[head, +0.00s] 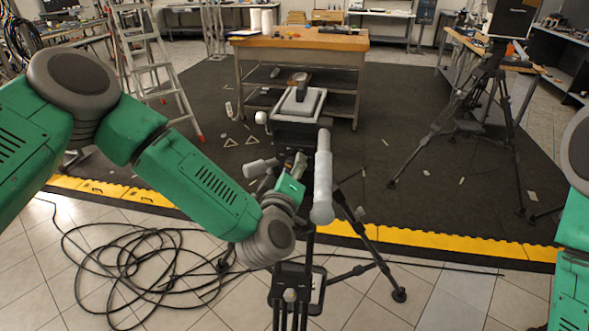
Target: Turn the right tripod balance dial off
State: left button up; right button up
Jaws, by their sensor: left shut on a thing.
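A black tripod stands in front of me, its head (296,130) carrying a grey-rimmed plate (299,104) on top. A light grey pan handle (322,180) sticks out from the head towards me. My left arm reaches in from the left, and my left gripper (298,167) is at the near side of the head, just left of the handle. It is shut on the tripod balance dial, which is largely hidden by the gripper and wrist. The dial's setting cannot be read. My right arm shows only at the right edge; its gripper is out of view.
A wooden-topped workbench (250,42) stands behind the tripod. A stepladder (150,65) is at the back left, another tripod (490,95) at the right. Black cable (130,270) lies coiled on the tiles. A yellow strip (440,240) edges the dark mat.

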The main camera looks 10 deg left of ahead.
pick_arm(q)
jog(key=o, duration=1.2)
jog(key=shift+s+f, duration=0.1)
jog(key=shift+f, duration=0.05)
jog(key=s, duration=1.2)
jog(key=shift+a, duration=0.1)
jog(key=shift+f, duration=0.1)
